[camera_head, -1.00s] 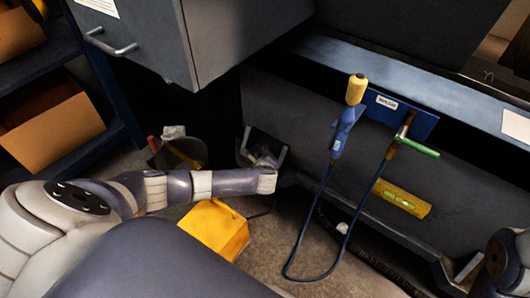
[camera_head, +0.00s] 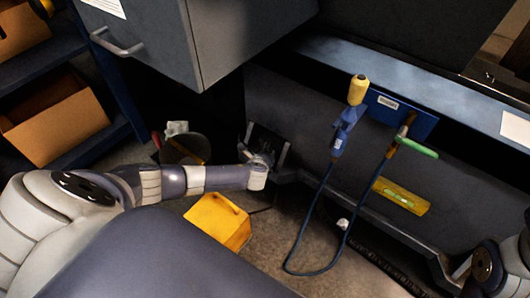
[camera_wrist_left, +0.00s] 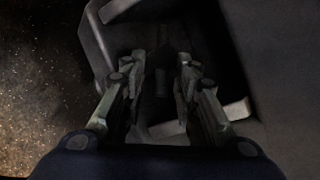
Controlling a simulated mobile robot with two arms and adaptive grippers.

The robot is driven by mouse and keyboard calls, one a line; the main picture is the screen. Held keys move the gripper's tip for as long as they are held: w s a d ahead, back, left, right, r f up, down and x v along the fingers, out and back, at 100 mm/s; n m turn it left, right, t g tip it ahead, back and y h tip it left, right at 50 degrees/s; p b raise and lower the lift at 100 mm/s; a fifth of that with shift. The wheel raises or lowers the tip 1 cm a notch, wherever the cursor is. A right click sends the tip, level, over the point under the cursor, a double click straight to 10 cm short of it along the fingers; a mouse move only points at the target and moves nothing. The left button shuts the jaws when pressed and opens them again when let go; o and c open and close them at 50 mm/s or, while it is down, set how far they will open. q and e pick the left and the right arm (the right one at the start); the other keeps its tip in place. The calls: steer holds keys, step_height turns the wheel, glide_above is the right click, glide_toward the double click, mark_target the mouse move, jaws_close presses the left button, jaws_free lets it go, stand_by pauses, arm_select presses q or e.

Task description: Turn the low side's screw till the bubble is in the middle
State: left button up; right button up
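A yellow spirit level (camera_head: 402,197) lies against the dark machine's lower front, tilted in the picture; its pale green vial shows, but the bubble is too small to place. My left gripper (camera_head: 262,151) is at the bracket-shaped foot (camera_head: 284,154) at the machine's lower left. In the left wrist view, my left gripper (camera_wrist_left: 158,75) has its two fingers apart inside the foot's frame (camera_wrist_left: 95,45). A small dark upright piece, perhaps the screw (camera_wrist_left: 162,82), shows between them, with gaps on both sides. My right arm enters at the lower right; its gripper does not show.
A blue holder (camera_head: 402,112) carries a blue tool with a yellow end (camera_head: 358,90) and a hanging cable loop. A green-handled tool (camera_head: 416,147) is beside it. A yellow block (camera_head: 218,222) and a dark round bin (camera_head: 185,150) stand on the floor near my left arm.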

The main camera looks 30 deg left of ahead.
arm_select(q)
steer(key=shift+a+f, duration=0.15)
stand_by(0.3)
steer(key=shift+s+d+r, duration=0.15)
steer(key=shift+d+r, duration=0.05)
steer(key=v, duration=1.1)
steer(key=shift+s, duration=0.2)
steer(key=shift+r, duration=0.15)
